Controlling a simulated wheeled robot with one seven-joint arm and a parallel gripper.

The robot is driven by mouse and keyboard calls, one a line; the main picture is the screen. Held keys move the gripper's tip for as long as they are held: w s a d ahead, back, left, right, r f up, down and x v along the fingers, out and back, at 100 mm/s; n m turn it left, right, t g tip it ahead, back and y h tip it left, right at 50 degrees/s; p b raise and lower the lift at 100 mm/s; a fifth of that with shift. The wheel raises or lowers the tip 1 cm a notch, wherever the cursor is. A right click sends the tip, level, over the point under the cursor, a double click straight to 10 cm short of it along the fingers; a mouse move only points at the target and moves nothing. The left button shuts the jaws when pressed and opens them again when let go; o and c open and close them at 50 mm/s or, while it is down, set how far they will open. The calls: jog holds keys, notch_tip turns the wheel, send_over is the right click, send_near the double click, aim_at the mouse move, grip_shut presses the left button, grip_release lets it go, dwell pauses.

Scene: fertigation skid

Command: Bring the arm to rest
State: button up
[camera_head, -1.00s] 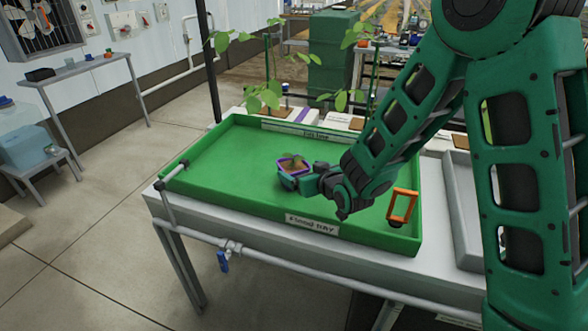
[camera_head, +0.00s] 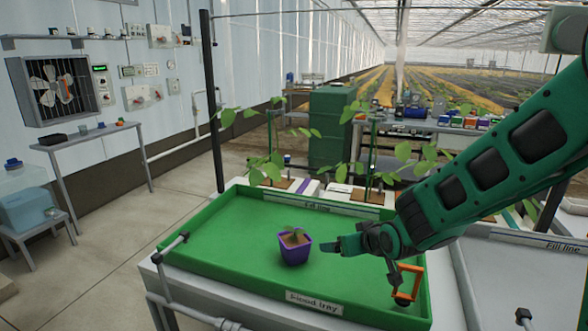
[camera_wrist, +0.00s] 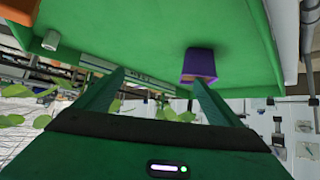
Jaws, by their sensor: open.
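My gripper (camera_head: 338,246) is open and empty, above the green flood tray (camera_head: 215,235) and to the right of a purple pot (camera_head: 295,252). In the wrist view, the two open fingers of my gripper (camera_wrist: 157,88) point toward the tray, and the purple pot (camera_wrist: 199,64) shows beyond the right finger. My arm reaches in from the right.
An orange frame-like handle (camera_head: 407,282) stands at the tray's right side, close under my wrist. Tall leafy plants (camera_head: 372,160) stand behind the tray. A grey tray (camera_head: 520,275) lies to the right. A pipe (camera_head: 173,248) runs at the tray's left edge.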

jog(key=s+d+r+m+g+h, duration=0.1)
jog(key=s+d+r+m+g, duration=0.15)
jog(key=s+d, duration=0.55)
jog(key=s+d+r+m+g+h, duration=0.1)
jog(key=s+d+r+g+h, duration=0.2)
jog(key=s+d, duration=0.55)
jog(key=s+d+m+g, duration=0.2)
jog(key=s+d, duration=0.3)
jog(key=s, duration=0.5)
jog(key=s+d+f+m+g+y, duration=0.1)
jog(key=s+d+m, duration=0.3)
jog(key=s, duration=0.5)
jog(key=shift+s+d+f+g, duration=0.15)
jog(key=shift+s+d+g, duration=0.3)
jog(key=shift+g, duration=0.4)
jog(key=shift+w+f, duration=0.25)
jog(key=shift+w, duration=0.45)
